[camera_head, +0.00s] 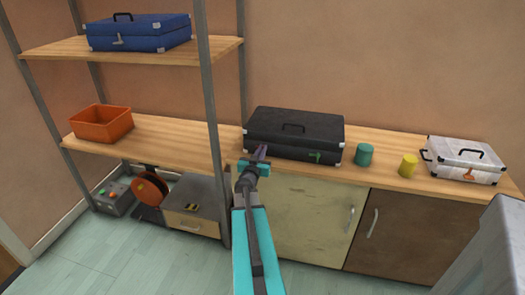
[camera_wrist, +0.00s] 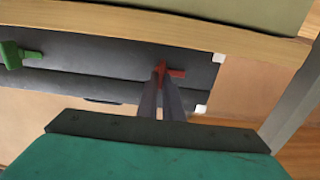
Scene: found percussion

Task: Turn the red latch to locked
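The black case (camera_head: 295,128) lies on the wooden counter, its front towards me. Its red latch (camera_wrist: 175,73) shows in the wrist view, at the tips of my gripper (camera_wrist: 161,75); I do not make it out in the head view, where my gripper (camera_head: 262,153) covers the left part of the case front. The fingers are close together and overlap the red latch's left end. Whether they are closed on it or only touching cannot be told. A green latch (camera_head: 314,157) sits on the same front, further right, and shows at left in the wrist view (camera_wrist: 14,55).
A teal cup (camera_head: 364,155), a yellow cup (camera_head: 409,165) and a white case (camera_head: 464,160) stand right of the black case. A grey shelf post (camera_head: 212,120) rises left of my gripper. An orange bin (camera_head: 102,124) and a blue case (camera_head: 139,32) are on the shelves.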

